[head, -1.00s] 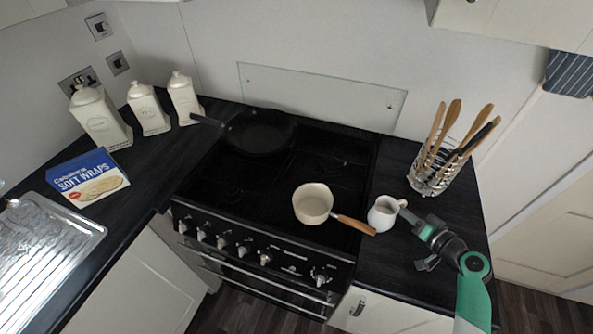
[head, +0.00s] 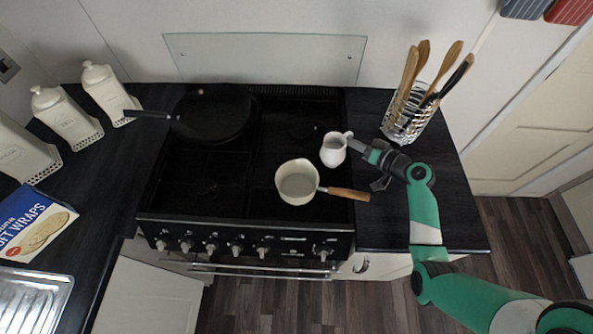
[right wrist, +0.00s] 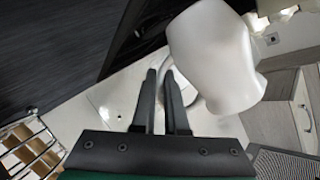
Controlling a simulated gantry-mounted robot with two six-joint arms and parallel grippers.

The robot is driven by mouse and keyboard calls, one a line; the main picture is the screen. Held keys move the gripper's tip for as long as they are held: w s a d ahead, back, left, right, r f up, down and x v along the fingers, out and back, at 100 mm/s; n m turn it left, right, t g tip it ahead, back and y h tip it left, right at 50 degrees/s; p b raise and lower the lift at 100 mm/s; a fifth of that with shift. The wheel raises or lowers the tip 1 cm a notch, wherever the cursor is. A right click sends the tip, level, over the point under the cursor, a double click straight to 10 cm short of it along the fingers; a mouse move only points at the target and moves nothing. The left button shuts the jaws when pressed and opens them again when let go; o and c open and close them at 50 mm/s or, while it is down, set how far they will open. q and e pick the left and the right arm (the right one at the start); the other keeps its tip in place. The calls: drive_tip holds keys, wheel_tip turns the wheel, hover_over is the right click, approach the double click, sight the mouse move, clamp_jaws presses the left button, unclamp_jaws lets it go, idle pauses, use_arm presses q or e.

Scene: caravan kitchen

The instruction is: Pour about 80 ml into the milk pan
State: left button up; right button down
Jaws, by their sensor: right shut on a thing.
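The cream milk pan (head: 297,187) stands on the front right of the hob, its wooden handle (head: 345,193) pointing right. A small white jug (head: 332,153) is just behind and to the right of the pan, apart from its rim in the head view, and looks near upright. My right gripper (head: 362,151) is shut on the jug's handle, from the right. In the right wrist view the fingers (right wrist: 168,98) are close together at the handle, beside the white jug body (right wrist: 212,58). How much liquid is in the jug or pan cannot be told. My left gripper is out of view.
A black frying pan (head: 212,118) sits on the rear left of the hob. A wire utensil holder (head: 404,122) with wooden tools stands behind my right gripper. Canisters (head: 67,122) and a wraps box (head: 35,226) are at left. The right counter's front (head: 385,232) is clear.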

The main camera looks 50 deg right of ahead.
sight(344, 136)
drive_tip(key=shift+w+a+r+n+h, duration=0.1)
drive_tip(key=shift+a+r+n+h, duration=0.2)
drive_tip(key=shift+r+n, duration=0.35)
drive_tip(key=shift+a+r, duration=0.2)
drive_tip(key=shift+r, duration=0.15)
drive_tip(key=a+r+n+p, duration=0.1)
drive_tip(key=r+n+h, duration=0.1)
drive_tip(key=shift+w+a+r+p, duration=0.15)
drive_tip(key=shift+a+r+p, duration=0.2)
drive_tip(key=shift+w+a+r+n+h+p, duration=0.1)
drive_tip(key=shift+a+r+n+h+p, duration=0.25)
drive_tip(key=shift+a+r+n+p, duration=0.3)
drive_tip(key=shift+w+a+r+n+h+p, duration=0.1)
drive_tip(key=shift+a+r+n+h+p, duration=0.35)
drive_tip(key=shift+r+n, duration=0.35)
drive_tip(key=shift+a+r+n+h+p, duration=0.3)
drive_tip(key=shift+a+r+n+p, duration=0.3)
drive_tip(key=shift+r, duration=0.3)
drive_tip(key=shift+a+r+n, duration=0.15)
drive_tip(key=shift+r+n, duration=0.15)
drive_tip(key=shift+r, duration=0.1)
drive_tip(key=shift+w+a+r+n+h, duration=0.1)
drive_tip(key=shift+a+r+n+h, duration=0.3)
drive_tip(key=shift+r+n, duration=0.2)
drive_tip(key=shift+r, duration=0.1)
